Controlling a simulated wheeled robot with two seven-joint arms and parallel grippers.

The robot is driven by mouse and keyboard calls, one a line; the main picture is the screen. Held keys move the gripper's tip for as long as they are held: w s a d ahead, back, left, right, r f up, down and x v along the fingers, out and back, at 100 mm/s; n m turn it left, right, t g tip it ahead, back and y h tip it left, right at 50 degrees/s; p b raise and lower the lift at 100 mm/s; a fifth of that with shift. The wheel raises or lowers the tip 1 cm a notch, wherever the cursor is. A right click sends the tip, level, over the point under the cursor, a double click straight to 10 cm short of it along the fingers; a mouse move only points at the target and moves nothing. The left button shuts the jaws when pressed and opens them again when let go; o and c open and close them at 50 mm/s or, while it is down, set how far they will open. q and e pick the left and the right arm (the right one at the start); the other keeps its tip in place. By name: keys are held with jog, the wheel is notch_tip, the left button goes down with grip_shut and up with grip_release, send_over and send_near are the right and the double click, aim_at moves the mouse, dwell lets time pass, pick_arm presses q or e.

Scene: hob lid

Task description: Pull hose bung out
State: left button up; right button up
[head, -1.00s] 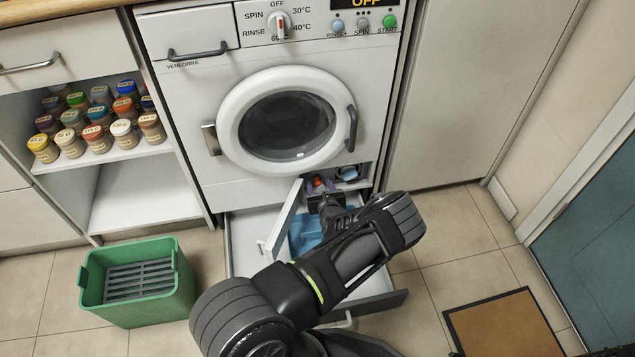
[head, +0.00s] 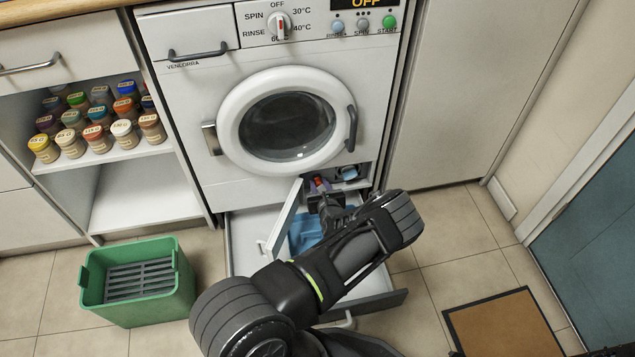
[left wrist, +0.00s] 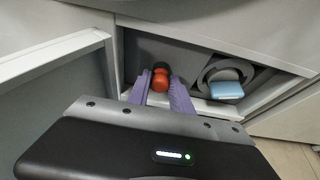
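The orange-red hose bung (left wrist: 160,82), with a dark end behind it, shows in the low opening under the washing machine door. It is a small red spot in the head view (head: 320,183). My left gripper (left wrist: 160,84) reaches into this opening; its two purple fingers lie on either side of the bung and appear to touch it, shut on it. Most of the hose behind the bung is hidden. The opened flap (head: 284,222) stands to the left of the fingers. My right gripper is not in view.
A round filter housing with a light-blue piece (left wrist: 226,89) sits right of the bung. An open drawer (head: 243,240) with a blue cloth (head: 304,232) lies below my left arm. A green crate (head: 185,290) stands on the floor at left; a mat (head: 500,325) lies at right.

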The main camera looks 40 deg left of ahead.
pick_arm(q)
grip_shut()
dwell(0.9)
jog(key=shift+s+d, duration=0.1)
jog(key=shift+d, duration=0.05)
jog(key=shift+s+d+p, duration=0.85)
jog(key=shift+s+d, duration=0.05)
jog(key=shift+d, duration=0.2)
jog(key=shift+s+d+p, duration=0.8)
jog(key=shift+s+d, duration=0.1)
jog(key=shift+d, duration=0.2)
